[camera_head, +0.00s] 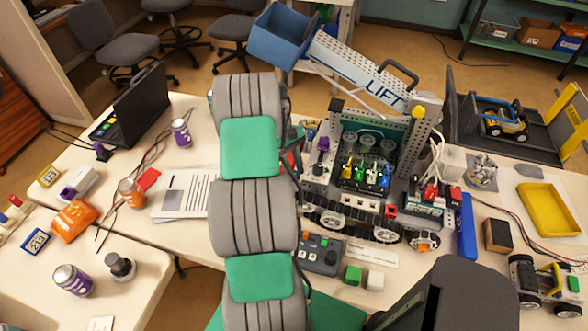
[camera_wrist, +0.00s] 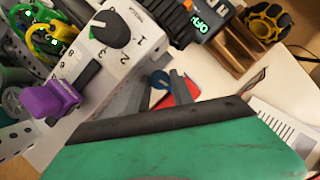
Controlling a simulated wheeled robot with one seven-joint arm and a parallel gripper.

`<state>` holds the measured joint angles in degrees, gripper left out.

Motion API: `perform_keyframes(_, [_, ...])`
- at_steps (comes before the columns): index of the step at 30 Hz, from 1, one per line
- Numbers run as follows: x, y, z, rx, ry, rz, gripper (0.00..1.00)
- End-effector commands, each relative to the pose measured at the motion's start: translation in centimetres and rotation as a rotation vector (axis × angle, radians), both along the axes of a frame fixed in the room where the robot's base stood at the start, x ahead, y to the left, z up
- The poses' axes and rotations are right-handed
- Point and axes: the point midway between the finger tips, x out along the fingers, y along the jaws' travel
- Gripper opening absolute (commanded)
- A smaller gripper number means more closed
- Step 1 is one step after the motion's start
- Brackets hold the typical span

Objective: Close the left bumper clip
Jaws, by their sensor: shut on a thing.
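In the wrist view, my gripper (camera_wrist: 162,88) has its two grey fingers around a small part with a round blue end (camera_wrist: 160,79) and a red piece (camera_wrist: 164,101) by it. I cannot tell clearly whether this part is the left bumper clip. A purple lever (camera_wrist: 52,98) stands on the white dial panel (camera_wrist: 115,38) to the left of the fingers, apart from them. In the head view, the robot on the table (camera_head: 355,205) has a purple piece (camera_head: 322,145) at its left. My arm covers its far left side and hides my gripper there.
Papers (camera_head: 187,194), an orange can (camera_head: 131,192) and a purple can (camera_head: 181,132) are to the left. A yellow tray (camera_head: 548,210) is on the right.

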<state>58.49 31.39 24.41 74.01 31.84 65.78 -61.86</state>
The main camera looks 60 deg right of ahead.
Motion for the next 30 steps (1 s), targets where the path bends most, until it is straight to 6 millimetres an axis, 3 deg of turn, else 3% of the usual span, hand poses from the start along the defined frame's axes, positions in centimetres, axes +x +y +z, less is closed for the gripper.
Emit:
perform_keyframes(12, [-0.03, -0.19, -0.04, -0.002, -0.001, -0.198, 0.00])
perform_keyframes(28, [-0.06, -0.17, 0.01, -0.001, -0.001, -0.225, 0.00])
perform_keyframes(29, [-0.06, -0.17, 0.01, -0.001, -0.001, -0.225, 0.28])
perform_keyframes(30, [-0.07, -0.17, 0.02, 0.000, -0.001, -0.224, 0.32])
